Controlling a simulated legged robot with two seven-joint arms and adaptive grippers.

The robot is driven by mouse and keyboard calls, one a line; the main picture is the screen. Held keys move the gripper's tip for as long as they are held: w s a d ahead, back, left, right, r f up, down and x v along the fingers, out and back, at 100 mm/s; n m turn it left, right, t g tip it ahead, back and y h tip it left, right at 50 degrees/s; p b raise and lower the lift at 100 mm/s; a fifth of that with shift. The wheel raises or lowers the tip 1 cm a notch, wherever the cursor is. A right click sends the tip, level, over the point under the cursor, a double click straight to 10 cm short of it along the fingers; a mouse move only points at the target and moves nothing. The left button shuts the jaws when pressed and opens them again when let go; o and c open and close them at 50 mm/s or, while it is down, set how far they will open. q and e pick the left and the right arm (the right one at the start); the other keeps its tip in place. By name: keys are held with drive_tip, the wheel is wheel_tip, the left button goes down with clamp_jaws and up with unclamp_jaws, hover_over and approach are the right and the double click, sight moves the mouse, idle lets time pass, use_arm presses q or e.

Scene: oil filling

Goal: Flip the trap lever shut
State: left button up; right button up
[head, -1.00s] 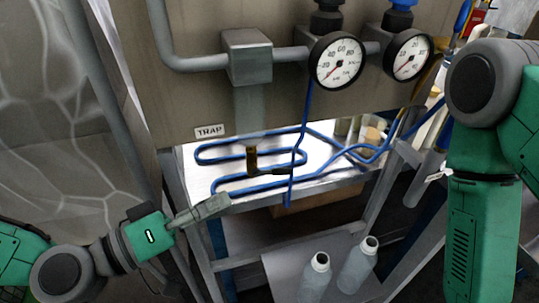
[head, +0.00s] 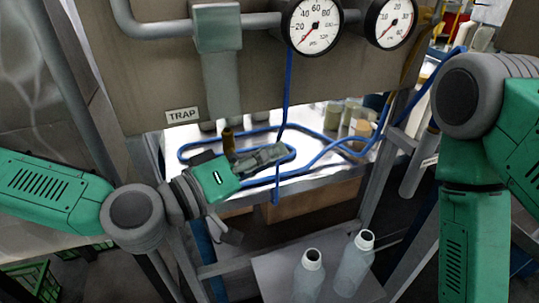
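The grey trap tube (head: 221,88) hangs below a square metal block, beside a white TRAP label (head: 183,115). The brass valve (head: 228,140) shows at its lower end. The valve's dark lever is hidden behind my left gripper. My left gripper (head: 282,150) points right across the area just below and right of the brass valve. Its fingers look together, with nothing seen between them. I cannot tell whether they touch the lever. My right arm stands at the right edge, with its gripper out of view.
Two pressure gauges (head: 314,25) (head: 390,22) sit above on the panel. Blue tubing (head: 330,150) loops over the metal shelf near my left gripper. Two bottles (head: 309,275) (head: 354,265) stand on a lower shelf. Small jars (head: 333,115) stand on the shelf behind.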

use_arm(q)
drive_tip(key=shift+w+d, duration=0.25)
drive_tip(key=shift+d, duration=0.1)
drive_tip(key=shift+a, duration=0.95)
drive_tip(key=shift+c, duration=1.1)
drive_tip(key=shift+a, duration=0.1)
clamp_jaws()
drive_tip(key=shift+d, duration=0.65)
drive_tip(key=shift+f, duration=0.1)
